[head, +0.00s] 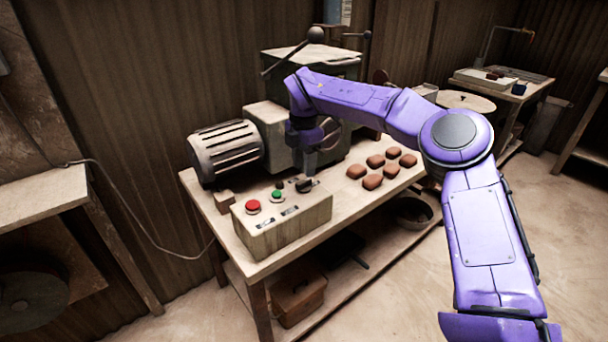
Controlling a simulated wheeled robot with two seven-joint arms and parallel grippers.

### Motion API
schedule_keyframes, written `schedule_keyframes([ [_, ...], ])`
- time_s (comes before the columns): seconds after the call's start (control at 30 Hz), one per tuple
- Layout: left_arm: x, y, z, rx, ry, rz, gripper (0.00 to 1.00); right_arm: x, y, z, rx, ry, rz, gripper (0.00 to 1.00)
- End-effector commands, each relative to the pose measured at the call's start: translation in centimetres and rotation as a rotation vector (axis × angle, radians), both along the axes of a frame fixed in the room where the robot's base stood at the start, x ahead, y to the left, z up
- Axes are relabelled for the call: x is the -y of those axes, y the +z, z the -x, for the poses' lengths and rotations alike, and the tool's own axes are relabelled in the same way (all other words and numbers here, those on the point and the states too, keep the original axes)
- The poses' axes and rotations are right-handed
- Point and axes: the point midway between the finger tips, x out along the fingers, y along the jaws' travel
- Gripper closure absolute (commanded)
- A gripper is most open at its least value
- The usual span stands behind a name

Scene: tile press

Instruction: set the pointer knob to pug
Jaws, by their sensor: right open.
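A pale control box (285,232) stands on the front left of the wooden table. On its top are a red button (253,206), a green button (277,196) and a dark pointer knob (304,186) at the right end. The small labels are too small to read, so I cannot tell which mark the knob points to. My right gripper (309,170) points down just above the knob, with its jaws open. Whether the fingers touch the knob I cannot tell. My left gripper is not in view.
A grey motor (226,150) and the press body (300,65) with its levers stand behind the box. Several brown clay pieces (376,161) lie to the right on the table (340,190). A bowl (414,211) sits on the lower shelf. Floor is open at right.

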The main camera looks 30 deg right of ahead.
Motion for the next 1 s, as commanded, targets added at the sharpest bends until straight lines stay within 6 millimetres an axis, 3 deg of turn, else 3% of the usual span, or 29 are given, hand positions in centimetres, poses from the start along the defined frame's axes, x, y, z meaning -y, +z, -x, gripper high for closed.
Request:
schedule_keyframes([
  [0.1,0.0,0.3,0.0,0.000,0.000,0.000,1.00,0.0,3.1,-0.1,0.003,-0.001,0.002,0.57],
  [0.3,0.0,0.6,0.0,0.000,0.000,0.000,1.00,0.0,5.8,0.0,0.001,-0.001,0.001,0.57],
  [1.0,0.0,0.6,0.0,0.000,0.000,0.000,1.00,0.0,6.1,0.0,0.000,-0.001,0.000,0.57],
])
